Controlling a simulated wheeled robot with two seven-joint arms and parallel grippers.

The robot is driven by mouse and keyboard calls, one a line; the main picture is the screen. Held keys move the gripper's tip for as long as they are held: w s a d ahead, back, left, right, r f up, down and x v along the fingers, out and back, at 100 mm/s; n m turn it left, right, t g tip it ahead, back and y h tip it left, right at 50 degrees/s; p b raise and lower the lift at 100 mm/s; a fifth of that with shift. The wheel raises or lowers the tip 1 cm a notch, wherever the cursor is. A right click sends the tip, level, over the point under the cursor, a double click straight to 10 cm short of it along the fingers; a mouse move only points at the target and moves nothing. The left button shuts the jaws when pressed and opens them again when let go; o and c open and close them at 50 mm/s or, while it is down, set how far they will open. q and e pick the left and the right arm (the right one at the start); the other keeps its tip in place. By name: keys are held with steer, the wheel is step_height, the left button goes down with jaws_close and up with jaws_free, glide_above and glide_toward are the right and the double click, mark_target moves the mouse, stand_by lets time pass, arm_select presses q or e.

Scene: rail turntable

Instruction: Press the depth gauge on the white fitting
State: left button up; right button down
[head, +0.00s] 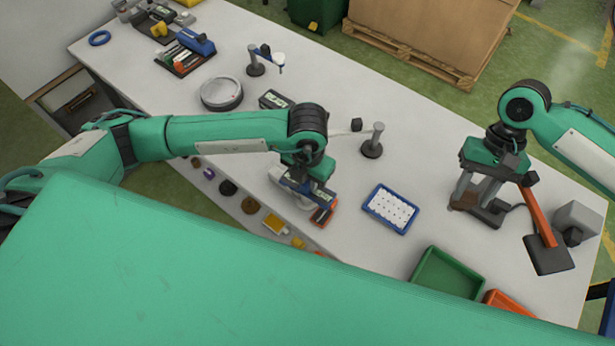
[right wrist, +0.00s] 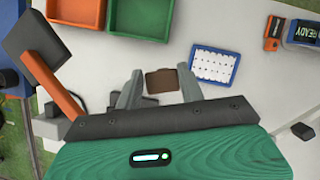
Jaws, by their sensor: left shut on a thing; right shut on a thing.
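My left gripper (head: 294,174) is low over the near table edge, shut on a blue and dark body with an orange end, which I take as the depth gauge (head: 321,214). Its READY display shows in the right wrist view (right wrist: 301,32). A white rounded piece, likely the white fitting (head: 306,204), shows just under the gauge, mostly hidden; I cannot tell if they touch. My right gripper (right wrist: 159,88) is shut on a brown block (right wrist: 161,82), at the right side of the table in the head view (head: 464,199).
A blue tray of white pieces (head: 390,209) lies between my grippers. A green bin (head: 446,274) and an orange bin (head: 508,304) stand at the near edge. A post (head: 372,146) stands behind the tray. A round grey turntable (head: 221,93) is further left.

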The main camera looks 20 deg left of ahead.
arm_select(q)
steer(key=shift+f+b, duration=0.4)
arm_select(e)
steer(key=shift+f, duration=0.45)
arm_select(q)
steer(key=shift+s+f+b, duration=0.1)
steer(key=shift+f+b, duration=0.05)
steer(key=shift+b, duration=0.2)
arm_select(e)
steer(key=shift+f, duration=0.3)
stand_by(1.1)
